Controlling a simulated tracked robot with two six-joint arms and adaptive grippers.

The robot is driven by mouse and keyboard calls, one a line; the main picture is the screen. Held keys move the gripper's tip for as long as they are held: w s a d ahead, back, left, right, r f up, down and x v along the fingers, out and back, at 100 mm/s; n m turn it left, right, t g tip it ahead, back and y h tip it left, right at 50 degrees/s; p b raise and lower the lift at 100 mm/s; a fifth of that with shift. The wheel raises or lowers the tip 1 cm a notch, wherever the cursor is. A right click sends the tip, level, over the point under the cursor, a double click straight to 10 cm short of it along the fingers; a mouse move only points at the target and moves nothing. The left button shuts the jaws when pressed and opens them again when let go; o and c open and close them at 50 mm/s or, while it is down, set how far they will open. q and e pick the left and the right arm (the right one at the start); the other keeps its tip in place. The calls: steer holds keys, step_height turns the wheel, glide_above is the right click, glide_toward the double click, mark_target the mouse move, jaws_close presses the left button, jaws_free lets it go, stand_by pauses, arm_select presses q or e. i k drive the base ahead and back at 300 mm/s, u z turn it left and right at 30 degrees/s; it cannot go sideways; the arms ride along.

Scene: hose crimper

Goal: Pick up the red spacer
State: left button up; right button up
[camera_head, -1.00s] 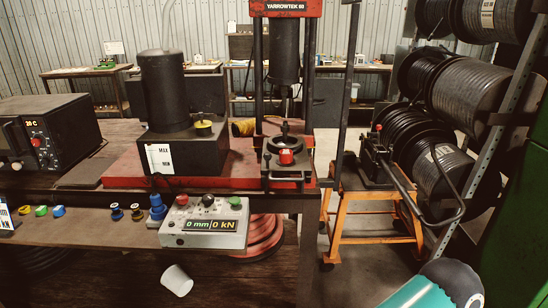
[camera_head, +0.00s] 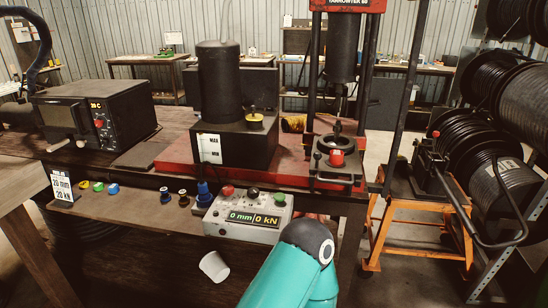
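A small red piece (camera_head: 337,158), which looks like the red spacer, sits on the dark plate at the front of the press (camera_head: 338,172), below the ram. Yellow (camera_head: 84,185), green (camera_head: 98,187) and blue (camera_head: 113,189) pieces lie in a row on the front shelf at the left. A teal arm link of mine with a dark round joint shows at the bottom centre, in front of the bench. Neither of my grippers shows, so I cannot see what they hold.
A control box (camera_head: 248,216) reading 0 mm and 0 kN stands on the shelf. A white cup (camera_head: 214,266) is below it. A card (camera_head: 61,187) reads 20 mm, 20 kN. An orange stand (camera_head: 418,225) and hose reels (camera_head: 480,120) are at the right.

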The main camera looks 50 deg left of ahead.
mark_target(337, 156)
steer(key=z, duration=0.25)
steer(key=i, duration=0.2)
steer(key=u, duration=2.1)
steer(key=k, duration=0.45)
steer(key=u, duration=0.45)
steer(key=i, duration=0.45)
steer(key=z, duration=0.35)
